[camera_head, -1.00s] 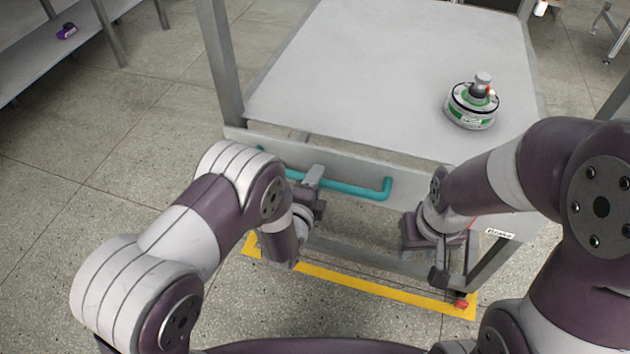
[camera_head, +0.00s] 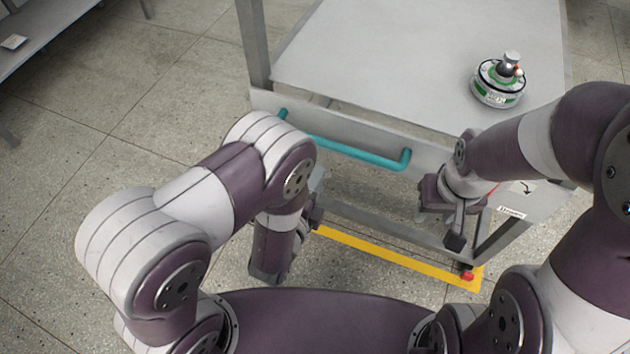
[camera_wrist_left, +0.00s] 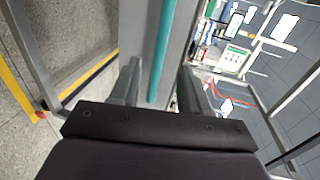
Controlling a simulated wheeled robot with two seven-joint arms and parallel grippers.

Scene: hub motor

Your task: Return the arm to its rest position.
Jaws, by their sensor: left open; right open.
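My left arm is bent on the left of the head view, its left gripper (camera_head: 317,196) below and in front of the teal handle (camera_head: 360,153), apart from it. The wrist partly hides this gripper. In the left wrist view, its two fingers (camera_wrist_left: 158,78) are spread with nothing held, and the teal handle (camera_wrist_left: 164,45) shows beyond the gap. My right gripper (camera_head: 452,225) is open and empty, pointing down before the right part of the cart front.
The handle is on the front panel of a grey cart (camera_head: 350,60). A green-and-white hub motor (camera_head: 499,82) stands on the cart's top at right. Yellow tape (camera_head: 400,262) marks the floor. A shelf (camera_head: 45,30) stands at far left; floor between is clear.

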